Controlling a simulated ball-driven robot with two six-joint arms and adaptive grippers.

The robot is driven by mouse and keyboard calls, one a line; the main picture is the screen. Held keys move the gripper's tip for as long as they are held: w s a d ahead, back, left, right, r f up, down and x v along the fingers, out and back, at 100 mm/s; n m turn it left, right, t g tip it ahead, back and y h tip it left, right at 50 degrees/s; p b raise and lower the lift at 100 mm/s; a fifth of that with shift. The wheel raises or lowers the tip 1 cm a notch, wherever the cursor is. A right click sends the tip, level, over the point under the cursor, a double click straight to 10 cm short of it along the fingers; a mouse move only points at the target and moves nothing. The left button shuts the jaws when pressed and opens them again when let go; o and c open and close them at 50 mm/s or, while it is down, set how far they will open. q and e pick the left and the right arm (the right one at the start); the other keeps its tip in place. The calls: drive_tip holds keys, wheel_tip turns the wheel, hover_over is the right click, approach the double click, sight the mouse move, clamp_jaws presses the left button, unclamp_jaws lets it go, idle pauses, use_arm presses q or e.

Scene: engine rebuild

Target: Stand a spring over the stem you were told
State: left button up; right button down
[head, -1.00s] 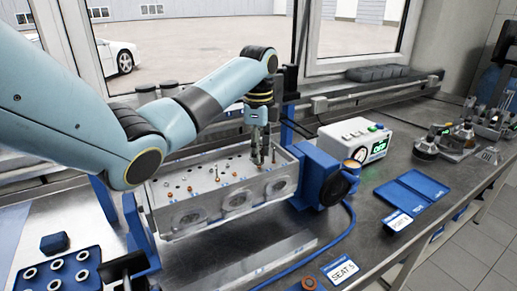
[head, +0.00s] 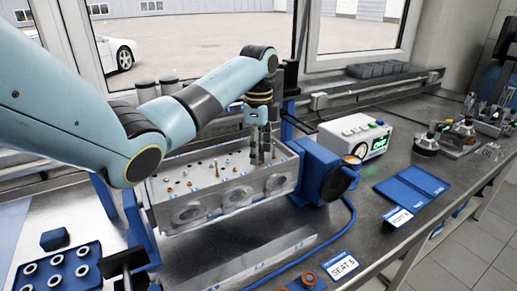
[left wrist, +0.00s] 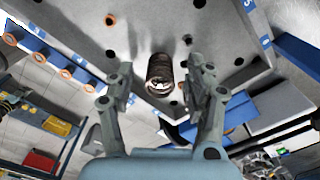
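A dark coil spring (left wrist: 159,70) stands on the grey cylinder head (left wrist: 230,25), seen nearly end-on in the left wrist view. A bright tip shows inside its near end; whether that is the stem I cannot tell for sure. My left gripper (left wrist: 160,88) is open, with one finger on each side of the spring and a gap to both. In the head view the left gripper (head: 261,158) points down at the right part of the cylinder head (head: 172,218), and its fingers hide the spring. Thin stems (head: 216,172) rise from the head further left. My right gripper is out of view.
A blue stand (head: 318,172) holds the head's right end. A gauge box (head: 356,138), a blue open case (head: 412,190) and a seat card (head: 343,265) are to the right. A blue tray of rings (head: 60,275) lies at front left.

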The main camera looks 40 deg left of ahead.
use_arm(q)
drive_tip(key=shift+r, duration=0.1)
wheel_tip(320, 180, up, 7)
drive_tip(key=shift+r, duration=0.15)
idle(0.4)
